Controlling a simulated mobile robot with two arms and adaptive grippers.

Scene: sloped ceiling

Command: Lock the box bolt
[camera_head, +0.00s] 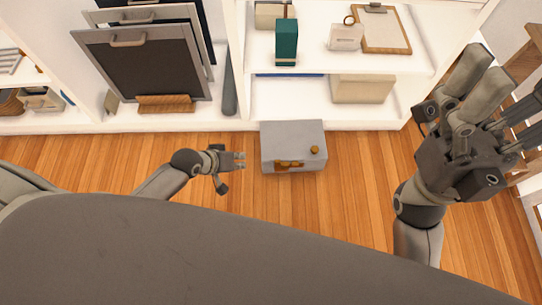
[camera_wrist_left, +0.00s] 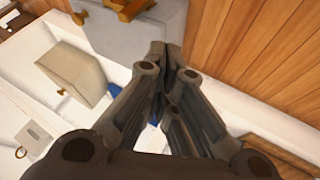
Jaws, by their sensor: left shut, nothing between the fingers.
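The grey box (camera_head: 292,135) stands on the wood floor in front of the shelf. A brass bolt (camera_head: 288,164) lies along its near edge, and a round brass knob (camera_head: 315,149) sits to the right. The wrist view shows part of the box (camera_wrist_left: 125,38) and brass hardware (camera_wrist_left: 128,9) at the top edge. My left gripper (camera_head: 241,160) is shut and empty, left of the box and apart from it. In the wrist view its fingertips (camera_wrist_left: 166,57) come together. My right gripper (camera_head: 500,85) is raised at the right, fingers spread, holding nothing visible. Whether the bolt is engaged is unclear.
A white shelf (camera_head: 270,122) runs behind the box, with a teal box (camera_head: 286,42), a clipboard (camera_head: 386,30) and a beige box (camera_head: 362,89). Dark panels (camera_head: 150,70) lean at the left. Floor (camera_head: 365,180) is clear around the box's front and right.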

